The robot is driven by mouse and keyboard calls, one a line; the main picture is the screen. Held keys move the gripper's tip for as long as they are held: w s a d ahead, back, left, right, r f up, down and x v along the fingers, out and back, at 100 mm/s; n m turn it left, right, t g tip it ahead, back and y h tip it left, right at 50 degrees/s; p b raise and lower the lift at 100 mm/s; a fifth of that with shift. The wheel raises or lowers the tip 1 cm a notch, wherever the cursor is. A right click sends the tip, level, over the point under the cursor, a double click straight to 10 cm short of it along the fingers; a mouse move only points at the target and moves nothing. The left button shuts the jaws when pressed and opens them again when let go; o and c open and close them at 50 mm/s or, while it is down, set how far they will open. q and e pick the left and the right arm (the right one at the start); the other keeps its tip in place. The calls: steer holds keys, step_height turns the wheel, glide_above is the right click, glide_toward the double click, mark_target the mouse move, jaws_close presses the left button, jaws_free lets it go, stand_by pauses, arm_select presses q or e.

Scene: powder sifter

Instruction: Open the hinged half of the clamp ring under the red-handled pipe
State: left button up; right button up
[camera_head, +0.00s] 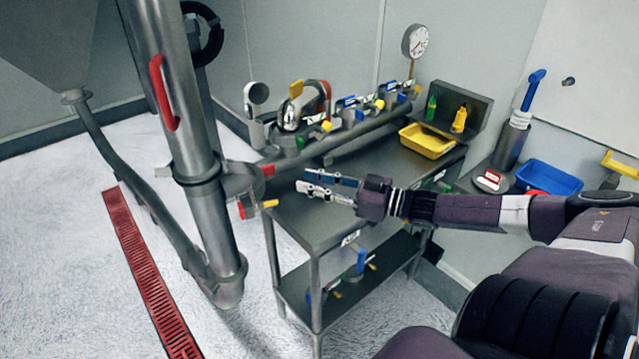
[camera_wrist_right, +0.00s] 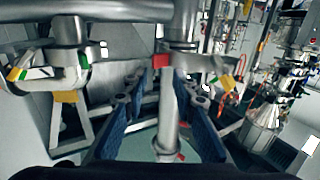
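The steel pipe (camera_head: 185,110) carries a red handle (camera_head: 163,92) and stands left of centre in the head view. Below the handle, a grey clamp ring (camera_head: 242,181) sits at the pipe joint, with a red block (camera_head: 268,170) and a yellow-tipped piece (camera_head: 268,204) on its right side. My right gripper (camera_head: 312,190) is open and empty, apart from the ring on its right, fingers pointing left. In the right wrist view its blue fingers (camera_wrist_right: 163,115) are spread, with a vertical pipe (camera_wrist_right: 170,110) seen beyond them. My left gripper is not in view.
A steel table (camera_head: 320,225) with valves and fittings stands behind and below my right gripper. A yellow tray (camera_head: 427,141) and a blue bin (camera_head: 548,178) are further right. A red floor grate (camera_head: 150,275) runs at the left.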

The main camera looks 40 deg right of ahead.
steer(key=shift+v, duration=0.8)
steer(key=shift+s, duration=0.1)
